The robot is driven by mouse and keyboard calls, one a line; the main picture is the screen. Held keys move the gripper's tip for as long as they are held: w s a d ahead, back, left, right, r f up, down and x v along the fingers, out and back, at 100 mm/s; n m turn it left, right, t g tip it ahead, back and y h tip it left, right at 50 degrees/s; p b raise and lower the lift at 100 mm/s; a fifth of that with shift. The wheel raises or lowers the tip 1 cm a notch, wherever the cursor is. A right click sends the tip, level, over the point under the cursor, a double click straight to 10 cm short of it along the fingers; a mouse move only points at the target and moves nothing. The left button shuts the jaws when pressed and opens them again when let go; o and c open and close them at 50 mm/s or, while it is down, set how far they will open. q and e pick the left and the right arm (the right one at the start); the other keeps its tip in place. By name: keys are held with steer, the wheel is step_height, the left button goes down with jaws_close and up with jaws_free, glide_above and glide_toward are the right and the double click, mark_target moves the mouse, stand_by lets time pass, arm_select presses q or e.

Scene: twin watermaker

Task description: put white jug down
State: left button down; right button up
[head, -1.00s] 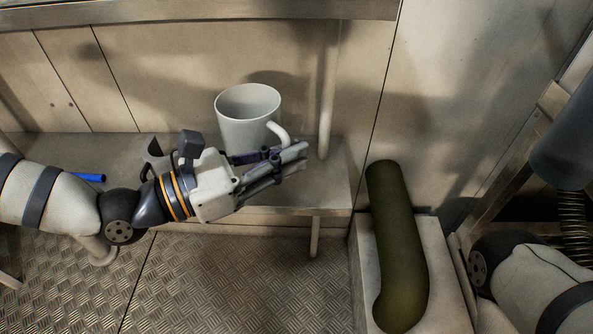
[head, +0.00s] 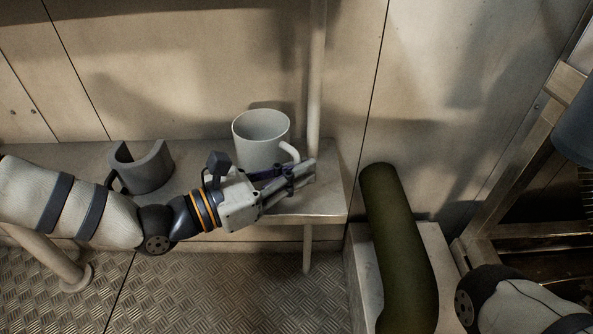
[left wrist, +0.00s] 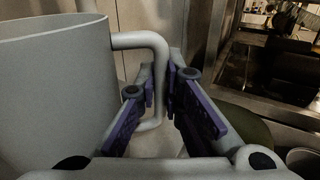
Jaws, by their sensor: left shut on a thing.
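The white jug (head: 258,142) stands upright in the head view, over the right part of the metal bench (head: 312,207). Its handle points right. My left gripper (head: 308,170) is in front of the jug and shut on its handle. The forearm hides the lower part of the jug, so I cannot tell whether its base touches the bench. In the left wrist view the jug (left wrist: 55,90) fills the left side, and its handle (left wrist: 150,42) runs down between the purple finger pads (left wrist: 160,95). My right gripper is not in view.
A grey C-shaped holder (head: 142,168) sits on the bench left of the jug. A white post (head: 315,90) rises behind the bench's right end. Bare bench surface shows around the holder.

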arm_select(q)
steer(key=shift+f, duration=0.15)
steer(key=c, duration=1.7)
jaws_free()
steer(key=shift+s+a+r, duration=0.1)
steer(key=shift+a+r, duration=0.1)
steer(key=shift+a, duration=0.05)
steer(key=p+v, duration=0.2)
steer(key=v, duration=0.9)
steer(key=shift+s+a, duration=0.15)
steer(key=shift+a, duration=0.05)
